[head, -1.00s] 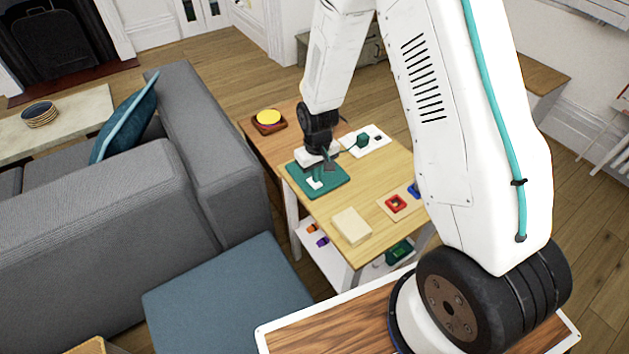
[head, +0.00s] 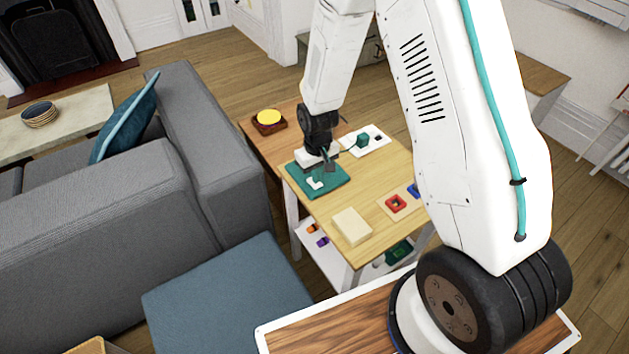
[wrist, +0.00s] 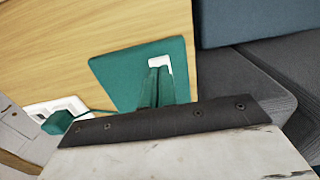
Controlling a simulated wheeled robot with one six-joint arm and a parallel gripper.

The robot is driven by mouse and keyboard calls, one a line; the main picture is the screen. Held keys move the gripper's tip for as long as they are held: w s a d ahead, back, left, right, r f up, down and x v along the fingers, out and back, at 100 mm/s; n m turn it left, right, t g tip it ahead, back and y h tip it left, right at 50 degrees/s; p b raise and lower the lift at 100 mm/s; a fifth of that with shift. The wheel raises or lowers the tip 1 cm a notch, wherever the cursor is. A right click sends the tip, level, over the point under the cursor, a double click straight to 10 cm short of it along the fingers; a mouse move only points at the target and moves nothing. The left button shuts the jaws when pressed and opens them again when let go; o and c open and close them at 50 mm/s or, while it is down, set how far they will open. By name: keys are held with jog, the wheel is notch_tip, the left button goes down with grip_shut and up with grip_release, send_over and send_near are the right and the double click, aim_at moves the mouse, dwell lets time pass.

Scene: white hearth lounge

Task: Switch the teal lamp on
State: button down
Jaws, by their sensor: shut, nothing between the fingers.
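A teal block (head: 363,141), which looks like the lamp, stands on a white plate (head: 352,150) at the far right part of the table. A small dark part (head: 378,138) sits on the plate beside it. I cannot tell whether the lamp is lit. In the wrist view the teal block (wrist: 57,123) and white plate (wrist: 70,103) are at the left edge. My gripper (head: 329,167) is shut and empty, above a green mat (head: 335,182) with a white L-shaped piece (head: 316,184). In the wrist view my fingertips (wrist: 156,70) overlap that piece (wrist: 165,64).
A lower shelf (head: 330,260) holds small objects.

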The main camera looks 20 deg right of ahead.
aim_at(318, 185)
jog(key=shift+f, duration=0.8)
jog(key=shift+r, duration=3.55)
jog(key=shift+s, duration=0.3)
jog(key=s+d+r+m+t, duration=0.1)
jog(key=s+d+r+m, duration=0.1)
jog(key=s+r, duration=2.5)
notch_tip(318, 185, up, 4)
jog(key=shift+s+d+f, duration=0.1)
jog(key=shift+s+d, duration=0.1)
jog(key=shift+d, duration=0.4)
